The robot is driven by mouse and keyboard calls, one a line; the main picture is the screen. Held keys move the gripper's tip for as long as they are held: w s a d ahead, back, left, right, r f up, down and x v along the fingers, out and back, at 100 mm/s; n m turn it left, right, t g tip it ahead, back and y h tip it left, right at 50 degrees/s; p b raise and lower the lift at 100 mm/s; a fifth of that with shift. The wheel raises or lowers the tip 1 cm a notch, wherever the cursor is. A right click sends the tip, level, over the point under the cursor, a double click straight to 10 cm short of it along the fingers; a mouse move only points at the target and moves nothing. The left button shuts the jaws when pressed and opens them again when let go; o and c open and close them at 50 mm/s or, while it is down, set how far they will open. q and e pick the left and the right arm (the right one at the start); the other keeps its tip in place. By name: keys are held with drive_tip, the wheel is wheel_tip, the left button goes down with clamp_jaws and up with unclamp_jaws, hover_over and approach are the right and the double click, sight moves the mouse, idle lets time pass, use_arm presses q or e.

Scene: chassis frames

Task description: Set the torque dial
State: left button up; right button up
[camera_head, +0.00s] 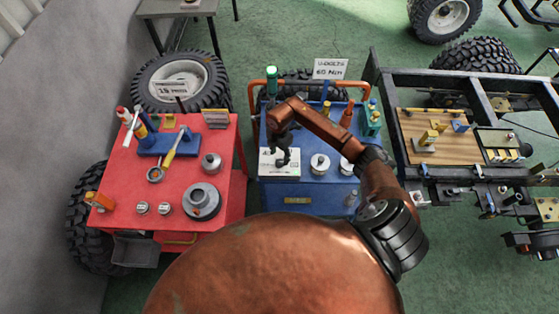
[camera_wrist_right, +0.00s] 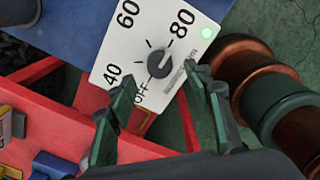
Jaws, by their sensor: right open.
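The torque dial is a dark round knob (camera_wrist_right: 160,63) on a white panel (camera_wrist_right: 120,48) marked OFF, 40, 60 and 80. I cannot surely read where its pointer sits. A green light (camera_wrist_right: 207,33) glows at the panel corner near 80. In the head view the white panel (camera_head: 270,168) lies on the blue cart, partly hidden by my right gripper (camera_head: 283,157). In the wrist view my right gripper (camera_wrist_right: 160,98) is open, its two green-padded fingers apart, the knob beyond and between them, seemingly untouched. My left gripper is not in view.
A sign (camera_head: 330,68) reading U-BOLTS 65 Nm stands behind the blue cart (camera_head: 300,196). Two round silver-topped items (camera_head: 320,164) sit right of the panel. A red cart (camera_head: 115,185) with tools stands left, a chassis frame (camera_head: 400,120) right.

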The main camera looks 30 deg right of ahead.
sight(280, 162)
drive_tip(key=shift+f, duration=2.6)
drive_tip(key=shift+a, duration=0.1)
drive_tip(key=shift+c, duration=0.7)
drive_tip(key=c, duration=1)
